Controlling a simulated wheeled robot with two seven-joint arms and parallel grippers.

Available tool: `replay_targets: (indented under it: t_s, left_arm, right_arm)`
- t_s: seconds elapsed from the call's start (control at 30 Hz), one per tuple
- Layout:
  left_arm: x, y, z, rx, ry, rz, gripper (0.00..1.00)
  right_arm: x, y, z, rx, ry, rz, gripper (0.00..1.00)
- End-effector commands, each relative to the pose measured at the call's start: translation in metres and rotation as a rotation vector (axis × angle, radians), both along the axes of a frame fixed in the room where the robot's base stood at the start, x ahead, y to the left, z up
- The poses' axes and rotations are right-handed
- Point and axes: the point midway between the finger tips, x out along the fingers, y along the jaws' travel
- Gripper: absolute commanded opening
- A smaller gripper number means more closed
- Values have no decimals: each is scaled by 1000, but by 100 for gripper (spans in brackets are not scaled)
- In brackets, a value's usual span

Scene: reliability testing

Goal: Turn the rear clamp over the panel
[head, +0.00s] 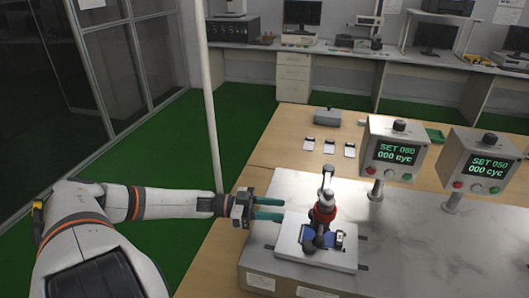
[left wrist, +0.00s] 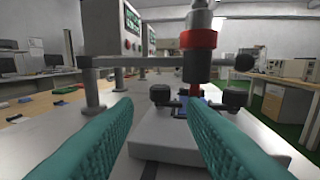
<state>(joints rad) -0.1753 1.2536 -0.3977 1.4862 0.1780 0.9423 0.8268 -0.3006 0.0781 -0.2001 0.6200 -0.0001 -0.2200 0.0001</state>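My left gripper (head: 283,208) comes in from the left with its two teal fingers apart and nothing between them. The fingers also show in the left wrist view (left wrist: 165,115), wide apart and pointing at the fixture. The white fixture plate (head: 287,246) lies just right of and in front of the fingertips in the head view. On it lies a small blue panel (head: 307,236), partly hidden. Dark clamps with round knobs stand beside the panel, one at left (left wrist: 160,94) and one at right (left wrist: 235,98) in the left wrist view. I cannot tell whether either lies over the panel.
A press head with a red ring (head: 324,213) stands over the panel. Two counter boxes (head: 395,147) (head: 481,161) stand on posts to the right. Small white-and-black parts (head: 329,147) and a grey box (head: 327,117) lie behind.

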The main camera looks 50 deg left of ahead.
Motion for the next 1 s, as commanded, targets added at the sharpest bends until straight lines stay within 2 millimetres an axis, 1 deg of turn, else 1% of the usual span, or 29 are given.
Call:
replay_targets:
  t_s: [0.03, 0.1, 0.23, 0.83, 0.93, 1.0]
  left_arm:
    - [-6, 6, -2, 3, 5, 0, 38]
    - [-12, 13, -1, 1, 3, 1, 38]
    - [-17, 19, 0, 1, 1, 0, 38]
    - [-18, 20, 0, 0, -1, 0, 38]
    - [-18, 20, 8, 0, -1, 0, 38]
    - [-18, 20, 22, 0, -1, 0, 38]
  right_arm:
    - [0, 0, 1, 0, 0, 0, 36]
    - [0, 0, 1, 0, 0, 0, 36]
    - [0, 0, 1, 0, -1, 0, 36]
    - [1, -1, 1, -2, 0, 1, 36]
    - [1, -2, 8, -2, 0, 1, 36]
    - [1, -2, 22, -3, -1, 1, 36]
